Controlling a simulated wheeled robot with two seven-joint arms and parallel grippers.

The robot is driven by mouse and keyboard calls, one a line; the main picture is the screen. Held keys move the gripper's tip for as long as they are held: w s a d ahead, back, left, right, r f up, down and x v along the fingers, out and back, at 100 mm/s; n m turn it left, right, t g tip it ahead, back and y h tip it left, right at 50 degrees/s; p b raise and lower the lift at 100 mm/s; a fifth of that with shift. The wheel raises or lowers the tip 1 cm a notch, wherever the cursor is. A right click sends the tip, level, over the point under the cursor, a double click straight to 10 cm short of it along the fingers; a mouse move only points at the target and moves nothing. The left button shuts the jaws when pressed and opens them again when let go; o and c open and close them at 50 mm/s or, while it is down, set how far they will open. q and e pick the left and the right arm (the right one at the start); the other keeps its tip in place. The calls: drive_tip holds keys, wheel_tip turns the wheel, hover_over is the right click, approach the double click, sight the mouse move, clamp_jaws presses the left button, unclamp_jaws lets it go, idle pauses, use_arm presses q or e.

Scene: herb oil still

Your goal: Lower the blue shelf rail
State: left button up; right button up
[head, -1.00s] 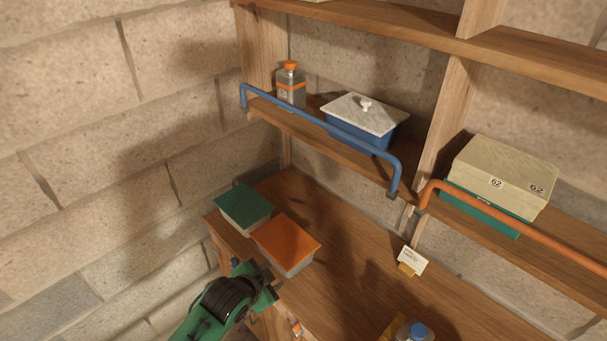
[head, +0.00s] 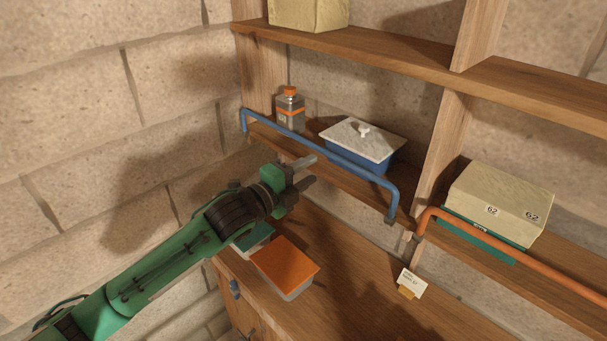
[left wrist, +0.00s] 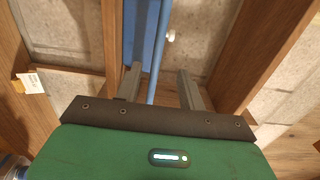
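The blue shelf rail (head: 347,166) stands up along the front edge of the left middle shelf, its bent ends meeting the shelf front. My left gripper (head: 309,169) is open and empty, close in front of the rail's middle. In the left wrist view, the rail (left wrist: 158,52) runs through the gap between the two spread fingers (left wrist: 160,85). I cannot tell whether the fingers reach around it or stop short. My right gripper is not in view.
Behind the rail stand an orange-capped bottle (head: 289,110) and a blue box with a pale lid (head: 363,143). An orange rail (head: 520,250) fronts the right shelf, with a pale box (head: 498,205). Below are an orange-topped box (head: 285,265) and a small card (head: 411,281).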

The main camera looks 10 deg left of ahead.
sight(332, 158)
use_arm(q)
drive_tip(key=b+x, duration=0.1)
drive_tip(key=x, duration=0.4)
drive_tip(key=shift+b+x, duration=0.3)
drive_tip(key=shift+x, duration=1.55)
